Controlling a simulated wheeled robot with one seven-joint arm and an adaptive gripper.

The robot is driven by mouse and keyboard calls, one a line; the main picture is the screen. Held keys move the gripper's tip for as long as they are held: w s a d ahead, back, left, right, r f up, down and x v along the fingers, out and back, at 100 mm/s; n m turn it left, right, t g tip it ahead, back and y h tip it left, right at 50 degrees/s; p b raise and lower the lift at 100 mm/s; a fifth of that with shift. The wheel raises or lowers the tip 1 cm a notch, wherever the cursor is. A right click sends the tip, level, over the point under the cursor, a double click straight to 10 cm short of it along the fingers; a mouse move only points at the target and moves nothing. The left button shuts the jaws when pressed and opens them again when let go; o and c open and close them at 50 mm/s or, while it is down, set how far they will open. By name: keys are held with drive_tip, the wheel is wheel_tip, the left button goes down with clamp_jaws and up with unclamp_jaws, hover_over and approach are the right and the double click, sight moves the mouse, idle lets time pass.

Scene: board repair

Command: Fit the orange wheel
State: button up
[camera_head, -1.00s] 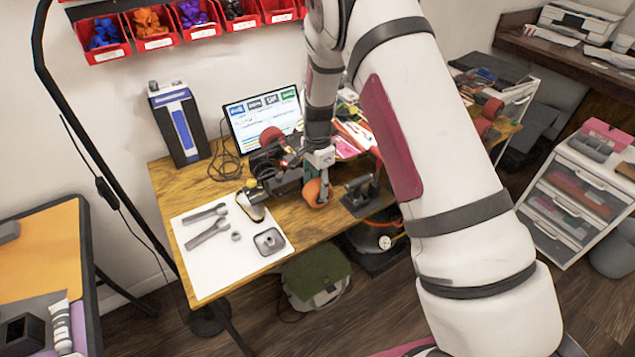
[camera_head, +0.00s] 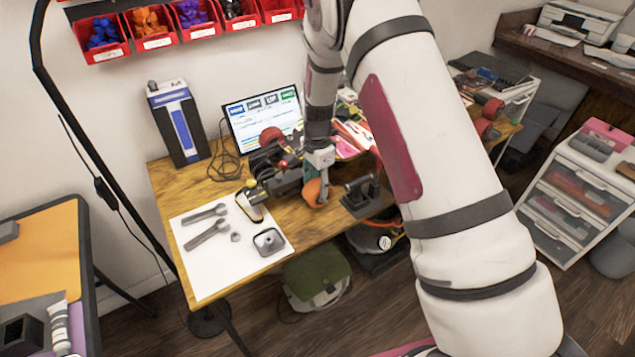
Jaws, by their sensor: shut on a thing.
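The orange wheel (camera_head: 313,191) is over the wooden table, near its front edge. My gripper (camera_head: 318,176) is shut on it from above; my arm comes down from the upper right and the fingers are small and partly hidden. A dark skateboard-like assembly (camera_head: 285,178) with a red wheel (camera_head: 271,136) at its far end lies just left of the orange wheel. I cannot tell whether the orange wheel touches it or sits around an axle. A dark metal stand (camera_head: 362,192) is just right of the wheel.
A white mat (camera_head: 200,262) at the left front holds two grey wrenches (camera_head: 207,234), a nut (camera_head: 235,237) and a grey block (camera_head: 268,241). A screen (camera_head: 262,115) stands behind. Red bins (camera_head: 153,27) hang on the wall. Colourful clutter lies behind my arm.

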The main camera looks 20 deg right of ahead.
drive_tip(key=shift+w, duration=0.15)
drive_tip(key=o, duration=1.2)
drive_tip(key=shift+r, duration=0.1)
drive_tip(key=shift+c, duration=1.2)
drive_tip(key=shift+r, duration=0.1)
drive_tip(key=shift+r+p, duration=0.85)
drive_tip(key=shift+r, duration=2.75)
